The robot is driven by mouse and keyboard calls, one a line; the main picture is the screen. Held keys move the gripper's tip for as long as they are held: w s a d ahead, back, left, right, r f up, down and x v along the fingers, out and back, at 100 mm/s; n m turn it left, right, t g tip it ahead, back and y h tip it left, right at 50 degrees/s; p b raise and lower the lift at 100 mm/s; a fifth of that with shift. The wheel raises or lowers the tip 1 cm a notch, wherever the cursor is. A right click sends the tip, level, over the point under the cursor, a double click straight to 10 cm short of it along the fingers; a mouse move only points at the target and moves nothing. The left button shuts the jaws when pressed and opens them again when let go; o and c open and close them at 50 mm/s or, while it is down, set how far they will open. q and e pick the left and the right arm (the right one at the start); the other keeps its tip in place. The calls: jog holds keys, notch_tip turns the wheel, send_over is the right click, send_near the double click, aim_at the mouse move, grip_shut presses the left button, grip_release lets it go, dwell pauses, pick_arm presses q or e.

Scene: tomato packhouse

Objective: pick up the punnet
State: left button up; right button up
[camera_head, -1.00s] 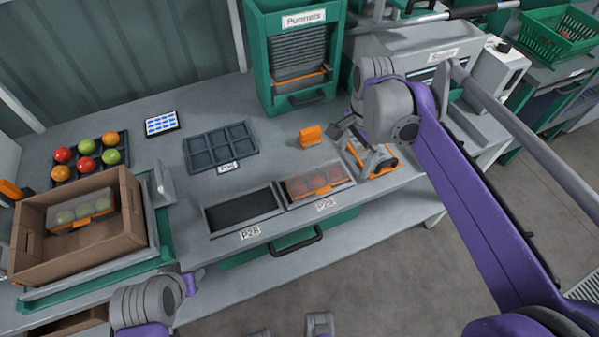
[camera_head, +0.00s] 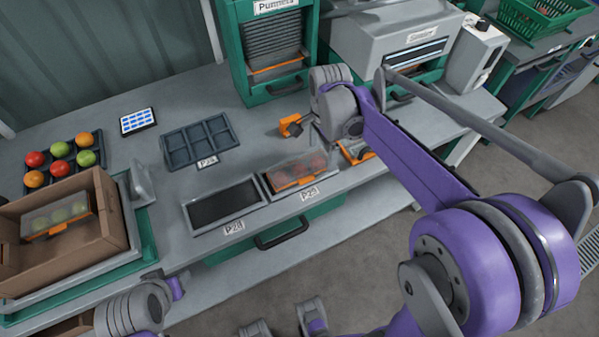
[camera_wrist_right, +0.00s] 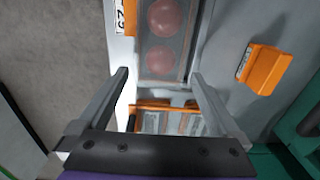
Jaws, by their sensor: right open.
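A clear punnet with red tomatoes and an orange band (camera_head: 289,182) lies in the shallow grey tray marked P29 (camera_head: 272,198). The right wrist view shows part of this punnet (camera_wrist_right: 163,57) at the top, beyond my fingertips. My right gripper (camera_wrist_right: 160,75) is open and empty, its two fingers apart. In the head view my right gripper (camera_head: 322,138) hangs near the punnet's right end, partly hidden by its own wrist. A second punnet with green fruit (camera_head: 60,217) lies in the cardboard box (camera_head: 85,250) at left. My left arm shows at bottom left, but its gripper cannot be made out.
An orange block (camera_head: 290,126) stands behind the punnet, and an orange-framed item (camera_head: 355,152) lies to its right. An empty dark tray P28 (camera_head: 190,216) adjoins on the left. A grey compartment tray (camera_head: 168,150) and the green punnet dispenser (camera_head: 240,75) stand behind.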

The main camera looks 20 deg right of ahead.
jog(key=shift+f, duration=0.9)
jog(key=shift+c, duration=0.3)
jog(key=c, duration=1.2)
jog(key=shift+r, duration=0.15)
